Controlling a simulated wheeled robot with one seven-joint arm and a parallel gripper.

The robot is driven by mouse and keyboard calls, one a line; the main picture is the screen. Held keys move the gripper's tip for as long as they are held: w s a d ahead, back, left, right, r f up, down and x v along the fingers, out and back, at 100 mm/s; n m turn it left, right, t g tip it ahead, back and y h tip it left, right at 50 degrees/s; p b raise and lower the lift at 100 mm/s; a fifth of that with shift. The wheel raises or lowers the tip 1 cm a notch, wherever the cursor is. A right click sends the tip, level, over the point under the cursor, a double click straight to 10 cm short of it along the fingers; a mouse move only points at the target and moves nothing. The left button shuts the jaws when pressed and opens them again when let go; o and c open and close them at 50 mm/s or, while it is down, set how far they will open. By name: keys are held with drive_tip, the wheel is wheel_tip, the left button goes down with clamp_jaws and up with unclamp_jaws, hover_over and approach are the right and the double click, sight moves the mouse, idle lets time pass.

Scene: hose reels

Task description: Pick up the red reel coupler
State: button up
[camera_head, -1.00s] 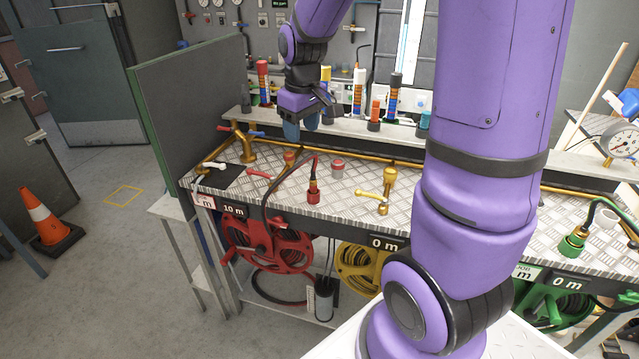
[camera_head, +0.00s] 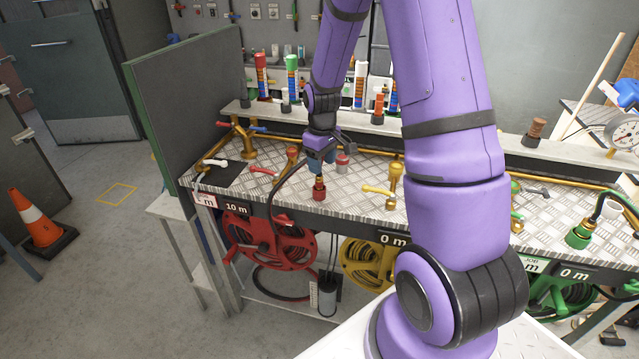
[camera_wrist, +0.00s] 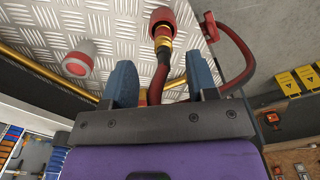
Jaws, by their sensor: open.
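The red reel coupler (camera_head: 319,193) stands on the metal-plate bench top, with a brass collar above its red end and a dark hose. My gripper (camera_head: 319,163) is just above it, pointing down, its blue fingers open. In the wrist view the coupler (camera_wrist: 164,27) shows beyond the open fingers (camera_wrist: 161,75), its red end and brass part lined up with the gap. The hose runs back between the fingers and loops to the right. I cannot tell whether either finger touches it.
A red-and-grey cap (camera_head: 342,162) stands close to the right of my gripper; it also shows in the wrist view (camera_wrist: 79,58). A yellow-handled brass valve (camera_head: 392,185) is further right. The red reel (camera_head: 268,240) hangs below.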

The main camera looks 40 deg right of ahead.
sight(319, 182)
drive_tip(key=shift+w+a+f, duration=0.15)
drive_tip(key=shift+f, duration=1.2)
drive_tip(key=shift+w+a+f, duration=0.1)
drive_tip(key=shift+f, duration=1.25)
clamp_jaws()
drive_tip(key=shift+r, duration=0.15)
